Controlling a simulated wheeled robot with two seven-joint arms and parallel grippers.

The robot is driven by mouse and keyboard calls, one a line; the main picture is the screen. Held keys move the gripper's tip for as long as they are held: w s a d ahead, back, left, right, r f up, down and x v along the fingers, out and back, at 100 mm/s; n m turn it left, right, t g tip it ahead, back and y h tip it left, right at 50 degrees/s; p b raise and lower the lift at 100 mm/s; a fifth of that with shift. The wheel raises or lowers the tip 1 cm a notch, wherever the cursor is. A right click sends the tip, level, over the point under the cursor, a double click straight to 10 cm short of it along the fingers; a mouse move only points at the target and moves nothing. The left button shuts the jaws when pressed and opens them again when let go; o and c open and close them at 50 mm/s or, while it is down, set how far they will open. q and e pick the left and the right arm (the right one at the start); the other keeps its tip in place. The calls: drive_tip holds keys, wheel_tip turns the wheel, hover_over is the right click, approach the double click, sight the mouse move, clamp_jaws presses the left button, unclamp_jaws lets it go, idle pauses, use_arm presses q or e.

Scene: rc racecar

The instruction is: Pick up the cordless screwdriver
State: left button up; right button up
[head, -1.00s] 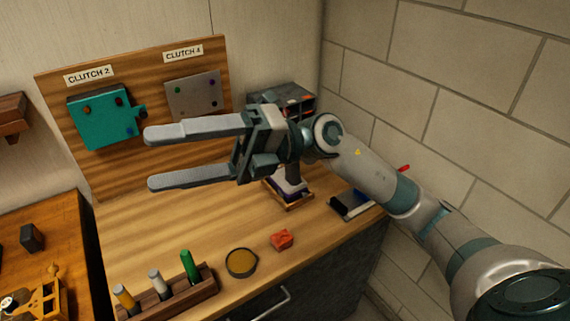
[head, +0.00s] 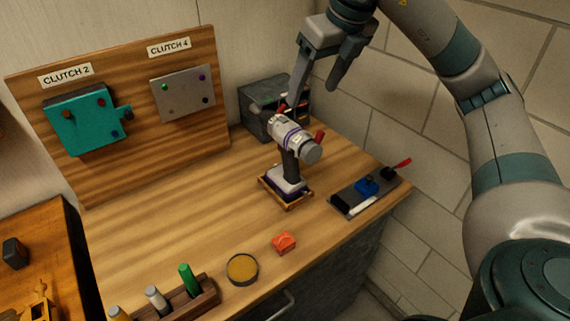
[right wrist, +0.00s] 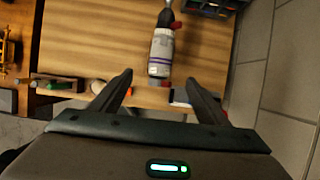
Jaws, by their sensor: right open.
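The cordless screwdriver (head: 291,148) stands upright on a small wooden stand (head: 293,204) on the workbench. It has a grey and white body with purple bands, a dark handle and a purple-edged base. My right gripper (head: 318,88) is open and empty, above and behind the screwdriver, its fingers pointing down. In the right wrist view the screwdriver (right wrist: 162,50) shows beyond the gap between the open fingers (right wrist: 160,82), apart from them. My left gripper is not in view.
A dark bin box (head: 262,112) stands behind the screwdriver. A black tray with a blue part (head: 367,187) lies to the right, near the wall. An orange-red block (head: 284,242), a round yellow tin (head: 242,269) and a rack of tools (head: 196,300) sit at the front. The middle left of the bench is clear.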

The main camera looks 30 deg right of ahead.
drive_tip(key=shift+f, duration=0.1)
idle(0.3)
drive_tip(key=p, duration=0.2)
approach(295, 129)
drive_tip(key=shift+x, duration=3.45)
drive_tip(key=shift+s+a+f, duration=0.1)
drive_tip(key=shift+s+a, duration=0.05)
drive_tip(key=shift+s, duration=0.05)
drive_tip(key=shift+p+x, duration=0.9)
drive_tip(key=shift+x, duration=0.05)
drive_tip(key=shift+p+x, duration=0.45)
drive_tip(key=shift+x, duration=0.55)
drive_tip(key=shift+w+f, duration=0.4)
drive_tip(key=shift+f, duration=0.15)
